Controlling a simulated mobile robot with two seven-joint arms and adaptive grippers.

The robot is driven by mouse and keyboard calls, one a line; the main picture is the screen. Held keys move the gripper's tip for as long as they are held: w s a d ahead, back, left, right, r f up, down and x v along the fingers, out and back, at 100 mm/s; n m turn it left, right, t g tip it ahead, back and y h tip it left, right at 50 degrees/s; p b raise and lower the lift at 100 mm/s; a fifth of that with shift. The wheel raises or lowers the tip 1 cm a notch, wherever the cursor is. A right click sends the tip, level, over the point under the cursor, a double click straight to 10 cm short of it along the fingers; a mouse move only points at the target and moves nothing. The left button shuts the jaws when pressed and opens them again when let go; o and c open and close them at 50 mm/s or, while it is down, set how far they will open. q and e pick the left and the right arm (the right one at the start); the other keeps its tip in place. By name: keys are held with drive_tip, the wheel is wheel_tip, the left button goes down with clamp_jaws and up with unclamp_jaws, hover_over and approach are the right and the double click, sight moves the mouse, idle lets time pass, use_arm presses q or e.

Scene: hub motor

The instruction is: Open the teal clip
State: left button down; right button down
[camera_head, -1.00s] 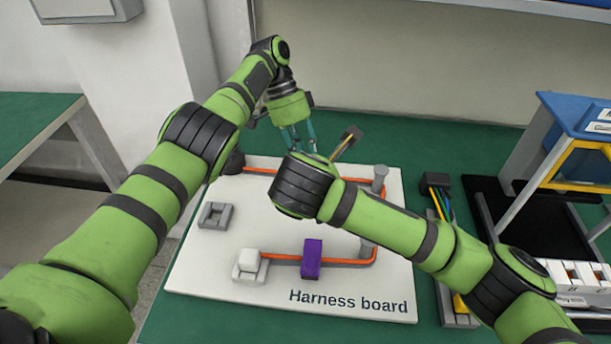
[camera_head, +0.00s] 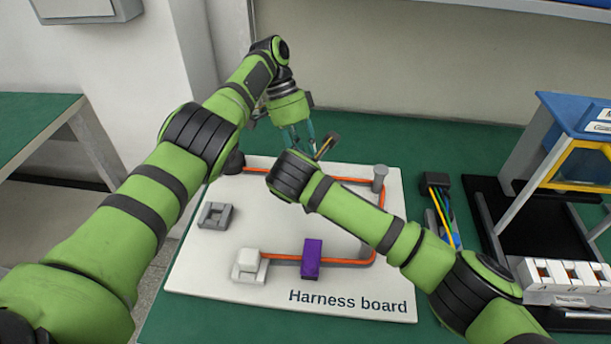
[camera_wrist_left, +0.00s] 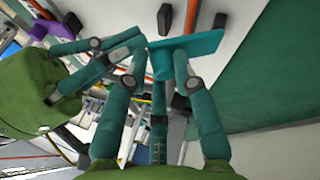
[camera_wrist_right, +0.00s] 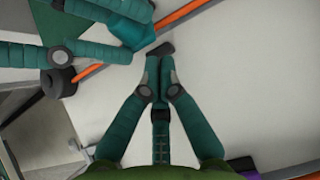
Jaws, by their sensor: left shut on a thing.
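The teal clip (camera_wrist_left: 203,42) shows in the left wrist view as a flat plate with a short stub. My left gripper (camera_wrist_left: 158,66) is shut on the stub. In the head view my left gripper (camera_head: 300,142) is at the back of the harness board (camera_head: 200,262), and the clip is not clear there. The right wrist view shows a bit of the clip (camera_wrist_right: 136,32) between the left fingers. My right gripper (camera_wrist_right: 157,62) is shut, its fingertips together near the orange cable (camera_wrist_right: 118,55), below and right of the clip. In the head view its fingers are hidden.
A purple clip (camera_head: 312,259) and a white connector (camera_head: 247,261) sit at the board's front. An empty grey holder (camera_head: 215,215) is at the left and a grey post (camera_head: 379,179) at the back right. Coloured wires (camera_head: 441,207) and a white slotted box (camera_head: 565,281) lie right.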

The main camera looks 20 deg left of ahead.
use_arm(q)
drive_tip(key=shift+w+d+r, duration=0.15)
drive_tip(key=shift+w+d, duration=0.05)
use_arm(e)
drive_tip(key=shift+w+r, duration=0.2)
drive_tip(key=shift+r, duration=0.15)
drive_tip(key=shift+w+a+r, duration=0.1)
drive_tip(key=shift+w+r, duration=0.35)
drive_tip(key=shift+r, duration=0.4)
use_arm(q)
drive_tip(key=c, duration=1.1)
unclamp_jaws()
drive_tip(key=shift+d+f, duration=0.15)
drive_tip(key=shift+f, duration=0.1)
use_arm(e)
drive_tip(key=shift+w, duration=0.1)
use_arm(q)
drive_tip(key=shift+s, duration=0.1)
